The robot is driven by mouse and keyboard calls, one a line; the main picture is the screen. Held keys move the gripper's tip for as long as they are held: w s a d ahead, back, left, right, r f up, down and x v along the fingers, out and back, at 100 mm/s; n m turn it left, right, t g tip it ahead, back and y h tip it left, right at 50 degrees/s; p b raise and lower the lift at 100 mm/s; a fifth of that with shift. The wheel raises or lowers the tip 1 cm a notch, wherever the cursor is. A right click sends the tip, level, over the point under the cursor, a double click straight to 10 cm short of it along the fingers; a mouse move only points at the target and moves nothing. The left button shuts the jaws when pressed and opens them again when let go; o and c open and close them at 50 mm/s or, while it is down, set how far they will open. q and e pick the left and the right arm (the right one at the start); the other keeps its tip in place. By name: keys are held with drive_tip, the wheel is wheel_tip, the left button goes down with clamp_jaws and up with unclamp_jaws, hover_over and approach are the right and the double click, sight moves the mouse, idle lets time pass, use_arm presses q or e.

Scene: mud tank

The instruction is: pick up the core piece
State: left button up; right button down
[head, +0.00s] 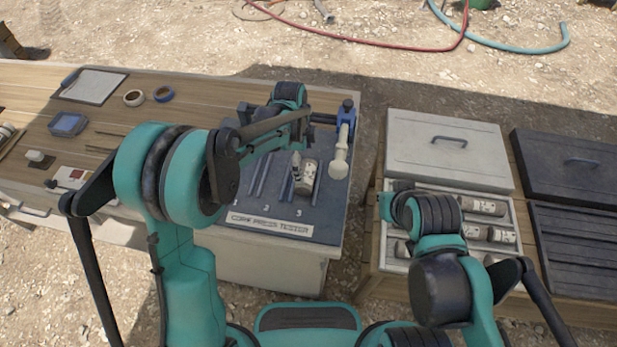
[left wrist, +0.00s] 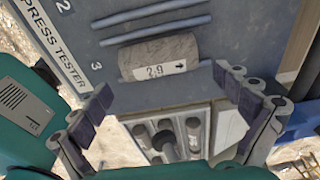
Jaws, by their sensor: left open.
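The core piece (head: 308,176) is a short pale stone cylinder lying on the dark blue-grey core press tester (head: 270,208), near slot 3. In the left wrist view the core piece (left wrist: 160,57) shows a white label reading 2.9 with an arrow, and lies along a slot between raised rails. My left gripper (head: 297,176) is above and close beside it in the head view. In the left wrist view my left gripper (left wrist: 166,108) is open and empty, with its fingers apart to either side, short of the core piece. My right arm shows, but its fingers cannot be seen.
A blue clamp with a pale cylindrical head (head: 341,155) stands at the tester's right edge. To the right is an open box (head: 516,222) holding several cores, with a grey lid (head: 447,150) behind it. Tape rolls and a clipboard (head: 93,87) lie on the bench's left.

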sight(306, 172)
use_arm(q)
drive_tip(key=f, duration=0.2)
drive_tip(key=f+b, duration=0.2)
drive_tip(key=f, duration=0.1)
drive_tip(key=shift+s+d+f, duration=0.1)
drive_tip(key=shift+d+f, duration=0.2)
drive_tip(key=shift+f, duration=0.05)
drive_tip(key=shift+r, duration=0.1)
drive_tip(key=shift+c, duration=0.3)
drive_tip(key=c, duration=1.4)
